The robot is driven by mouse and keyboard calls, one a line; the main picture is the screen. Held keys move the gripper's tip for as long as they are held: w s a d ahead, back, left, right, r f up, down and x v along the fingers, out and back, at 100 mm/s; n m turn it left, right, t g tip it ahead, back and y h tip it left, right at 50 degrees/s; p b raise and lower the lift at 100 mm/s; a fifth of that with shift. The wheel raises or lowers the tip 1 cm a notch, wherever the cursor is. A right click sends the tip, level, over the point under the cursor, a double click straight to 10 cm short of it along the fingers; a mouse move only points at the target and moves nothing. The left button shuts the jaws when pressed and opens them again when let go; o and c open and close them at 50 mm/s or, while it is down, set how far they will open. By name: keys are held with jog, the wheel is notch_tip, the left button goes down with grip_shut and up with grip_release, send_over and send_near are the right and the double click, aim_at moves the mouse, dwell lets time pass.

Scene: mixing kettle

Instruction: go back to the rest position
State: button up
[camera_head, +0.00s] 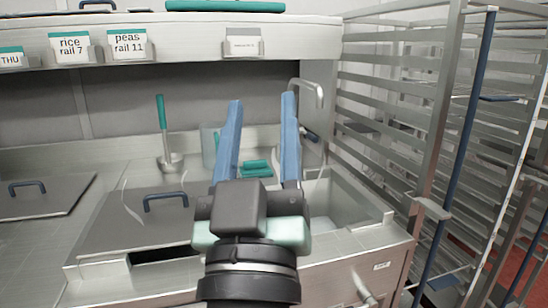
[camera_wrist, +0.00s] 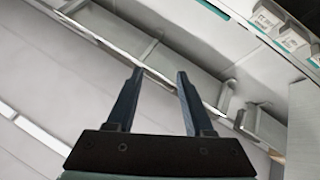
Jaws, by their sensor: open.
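My gripper (camera_head: 261,104) is raised in front of the counter and points away from the camera, toward the back wall below the shelf. Its two long blue fingers are spread apart with nothing between them. In the wrist view the fingers (camera_wrist: 160,75) also stand apart and empty, with pale wall and the shelf's underside beyond. The gripper hides part of the counter and sink edge behind it. No kettle can be made out.
A lidded counter well (camera_head: 110,225) lies left of my gripper, with a green-handled ladle (camera_head: 162,130) behind it. A sink (camera_head: 335,205) is to the right. A metal rack (camera_head: 440,110) stands at the right. A labelled shelf (camera_head: 190,45) spans above.

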jog(key=s+d+r+m+t+p, duration=0.1)
jog(key=s+r+m+t+p, duration=0.1)
jog(key=s+r, duration=0.8)
notch_tip(320, 180, up, 22)
jog(key=w+p, duration=0.3)
jog(key=p, duration=1.8)
jog(key=shift+r+y, duration=0.25)
jog(key=shift+y, duration=0.15)
jog(key=shift+d+f, duration=0.1)
